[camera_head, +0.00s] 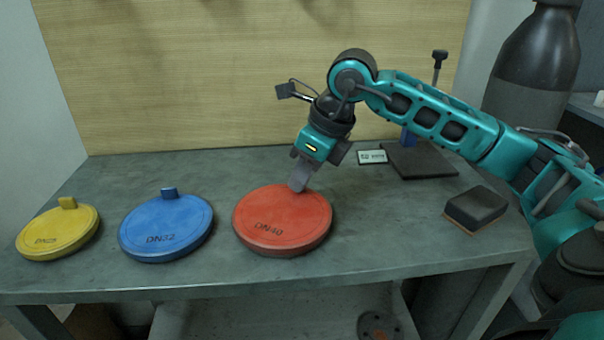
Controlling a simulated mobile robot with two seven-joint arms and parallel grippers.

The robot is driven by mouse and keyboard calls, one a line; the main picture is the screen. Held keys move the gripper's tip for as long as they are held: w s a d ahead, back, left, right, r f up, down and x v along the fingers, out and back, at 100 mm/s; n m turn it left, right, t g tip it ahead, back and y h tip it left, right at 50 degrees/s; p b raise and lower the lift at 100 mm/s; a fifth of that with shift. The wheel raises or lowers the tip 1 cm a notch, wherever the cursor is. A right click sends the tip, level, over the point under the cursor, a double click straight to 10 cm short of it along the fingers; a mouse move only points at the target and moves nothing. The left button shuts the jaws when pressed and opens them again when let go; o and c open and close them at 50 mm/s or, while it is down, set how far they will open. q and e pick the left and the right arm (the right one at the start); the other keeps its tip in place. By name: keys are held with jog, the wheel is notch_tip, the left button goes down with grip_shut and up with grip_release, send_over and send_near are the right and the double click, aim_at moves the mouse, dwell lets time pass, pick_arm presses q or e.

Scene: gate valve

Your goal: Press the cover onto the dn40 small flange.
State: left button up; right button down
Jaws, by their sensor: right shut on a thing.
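A round red cover marked DN40 (282,222) lies flat on the grey bench, a little right of the middle. My right gripper (299,186) points down at the far part of the red cover. Its fingers are shut on the cover's tab, which they hide. The small flange under or near the cover cannot be made out. A blue cover marked DN32 (166,229) and a yellow cover (58,233) lie to the left, each with a small tab at its far edge. My left gripper is not in view.
The grey bench (400,240) is clear right of the red cover. A black block (475,208) lies near its right edge. A small label (372,157) and a dark stand base (420,161) are at the back right. A wood-panel wall closes the back.

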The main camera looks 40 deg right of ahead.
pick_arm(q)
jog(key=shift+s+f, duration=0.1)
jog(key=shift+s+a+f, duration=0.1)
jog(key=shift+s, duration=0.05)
pick_arm(e)
jog(key=c, duration=1.2)
grip_release()
jog(key=shift+r, duration=0.2)
jog(key=p+v, duration=0.1)
jog(key=v, duration=0.4)
jog(key=shift+s+d+r, duration=0.1)
jog(key=shift+r, duration=0.1)
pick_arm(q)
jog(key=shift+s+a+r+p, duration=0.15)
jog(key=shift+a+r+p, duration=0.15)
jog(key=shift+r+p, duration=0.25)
pick_arm(e)
jog(key=v, duration=0.7)
